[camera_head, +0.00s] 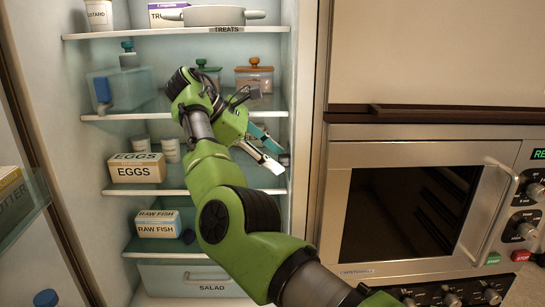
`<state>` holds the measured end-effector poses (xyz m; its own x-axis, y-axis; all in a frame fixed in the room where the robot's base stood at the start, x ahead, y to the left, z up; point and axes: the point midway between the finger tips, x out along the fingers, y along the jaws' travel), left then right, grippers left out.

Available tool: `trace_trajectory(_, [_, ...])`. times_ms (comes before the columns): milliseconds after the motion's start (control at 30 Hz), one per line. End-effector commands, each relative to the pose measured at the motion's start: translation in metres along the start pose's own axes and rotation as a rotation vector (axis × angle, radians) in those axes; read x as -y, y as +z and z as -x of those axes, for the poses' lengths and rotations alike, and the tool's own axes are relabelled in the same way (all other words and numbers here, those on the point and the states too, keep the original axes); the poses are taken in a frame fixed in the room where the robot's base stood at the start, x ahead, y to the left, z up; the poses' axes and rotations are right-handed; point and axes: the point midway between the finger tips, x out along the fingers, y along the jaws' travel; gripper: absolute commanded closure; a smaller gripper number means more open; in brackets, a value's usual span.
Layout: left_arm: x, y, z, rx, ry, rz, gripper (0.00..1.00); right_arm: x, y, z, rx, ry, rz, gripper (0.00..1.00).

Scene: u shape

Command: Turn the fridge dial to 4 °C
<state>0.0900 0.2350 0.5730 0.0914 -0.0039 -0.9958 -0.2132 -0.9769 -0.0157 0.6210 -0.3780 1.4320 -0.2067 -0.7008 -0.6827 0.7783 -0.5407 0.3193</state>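My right gripper (279,161) is inside the open fridge, near its right inner wall (300,120), below the middle shelf. Its teal finger and its pale finger stand a little apart, with a gap between them. I see nothing clearly held there. I cannot make out the fridge dial or any temperature marks; my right arm and gripper cover part of the fridge's middle. Whether the fingertips touch the wall, I cannot tell. My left gripper is not in view.
Fridge shelves hold a white pot (213,16), a clear blue-tinted jug (130,90), lidded jars (254,77), an eggs box (138,168) and a raw fish box (157,224). A salad drawer (205,280) is below. A microwave oven (405,215) stands at right.

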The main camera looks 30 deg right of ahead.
Motion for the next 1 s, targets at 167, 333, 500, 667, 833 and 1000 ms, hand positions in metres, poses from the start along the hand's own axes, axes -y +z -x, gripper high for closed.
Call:
trace_trajectory(167, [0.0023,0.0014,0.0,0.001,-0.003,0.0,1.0,-0.0004,0.0005,0.0004,0.0,0.002,-0.001,0.61])
trace_trajectory(333, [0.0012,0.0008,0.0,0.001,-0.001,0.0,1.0,-0.0001,0.0005,0.0002,0.0,0.012,-0.012,0.61])
trace_trajectory(500, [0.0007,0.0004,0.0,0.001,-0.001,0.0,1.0,0.0013,0.0,-0.0001,-0.002,0.051,-0.051,0.61])
trace_trajectory(667, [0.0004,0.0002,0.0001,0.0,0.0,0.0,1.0,0.0029,0.0002,-0.001,-0.005,0.111,-0.111,0.61])
trace_trajectory(833, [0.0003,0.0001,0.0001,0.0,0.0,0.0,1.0,0.0049,0.0003,-0.0016,-0.011,0.19,-0.188,0.61])
trace_trajectory(1000, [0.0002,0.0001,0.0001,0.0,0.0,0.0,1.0,0.0071,0.0005,-0.0026,-0.017,0.285,-0.284,0.61])
